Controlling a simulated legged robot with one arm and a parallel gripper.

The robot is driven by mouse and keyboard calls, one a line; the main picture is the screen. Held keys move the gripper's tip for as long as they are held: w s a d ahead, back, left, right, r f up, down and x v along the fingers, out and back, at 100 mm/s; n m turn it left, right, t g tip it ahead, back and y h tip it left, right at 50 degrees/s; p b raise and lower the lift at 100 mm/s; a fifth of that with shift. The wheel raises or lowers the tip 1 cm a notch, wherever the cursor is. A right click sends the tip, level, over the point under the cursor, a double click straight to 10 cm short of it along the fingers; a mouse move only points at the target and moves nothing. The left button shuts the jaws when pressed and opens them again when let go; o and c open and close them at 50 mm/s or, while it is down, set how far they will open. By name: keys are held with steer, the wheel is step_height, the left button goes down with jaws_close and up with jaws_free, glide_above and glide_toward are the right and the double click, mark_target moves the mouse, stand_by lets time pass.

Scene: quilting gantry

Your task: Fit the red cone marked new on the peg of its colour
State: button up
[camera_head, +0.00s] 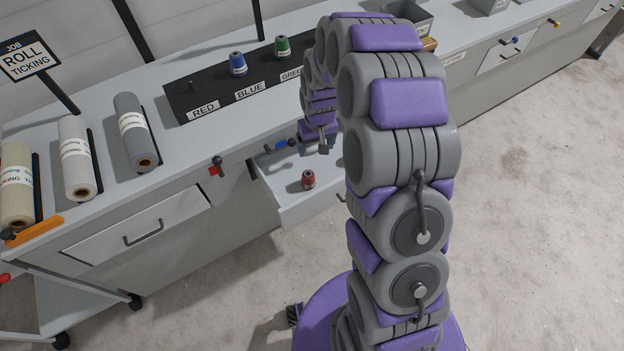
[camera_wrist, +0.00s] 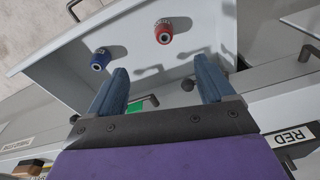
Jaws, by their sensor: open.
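A red cone (camera_head: 308,180) stands in the pulled-out light grey drawer (camera_head: 286,208). In the wrist view the red cone (camera_wrist: 163,32) shows a pale band whose print I cannot read, and a blue cone (camera_wrist: 101,57) stands to its left in the drawer. My gripper (camera_head: 323,148) is over the drawer; in the wrist view its two blue fingers (camera_wrist: 160,80) are apart with nothing held, and the red cone is beyond their tips. The black peg rack (camera_head: 178,92) has signs RED, BLUE and GREEN. No cone stands behind the RED sign (camera_head: 203,110).
A blue cone (camera_head: 238,64) and a green cone (camera_head: 282,47) stand on the rack behind their signs. Rolls of fabric (camera_head: 134,130) lie on the counter at left, near a ROLL TICKING sign (camera_head: 28,57). A shut drawer (camera_head: 140,228) is at left. The floor at right is clear.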

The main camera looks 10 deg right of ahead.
glide_above(307, 174)
steer(key=s, duration=0.2)
step_height(307, 174, down, 6)
steer(key=f+b, duration=0.1)
steer(key=f, duration=0.3)
steer(key=w+f+b, duration=0.1)
steer(key=f, duration=0.3)
steer(key=f+b, duration=0.1)
steer(key=f, duration=0.3)
steer(key=shift+w+a+f, duration=0.2)
steer(key=shift+w, duration=0.2)
steer(key=shift+d+f, duration=0.15)
steer(key=shift+d, duration=0.05)
steer(key=f+b, duration=0.1)
steer(key=f, duration=0.1)
steer(key=d+f, duration=0.1)
steer(key=f, duration=0.1)
steer(key=shift+d+f+b, duration=0.1)
steer(key=shift+f+b, duration=0.05)
steer(key=shift+b, duration=0.2)
steer(key=shift+w+f, duration=0.15)
steer(key=shift+f, duration=0.1)
steer(key=shift+a, duration=0.7)
steer(key=shift+c, duration=0.3)
steer(key=shift+d, duration=0.6)
steer(key=c, duration=0.7)
steer(key=shift+a, duration=0.2)
steer(key=c, duration=0.3)
steer(key=shift+a, duration=0.2)
steer(key=shift+c, duration=0.5)
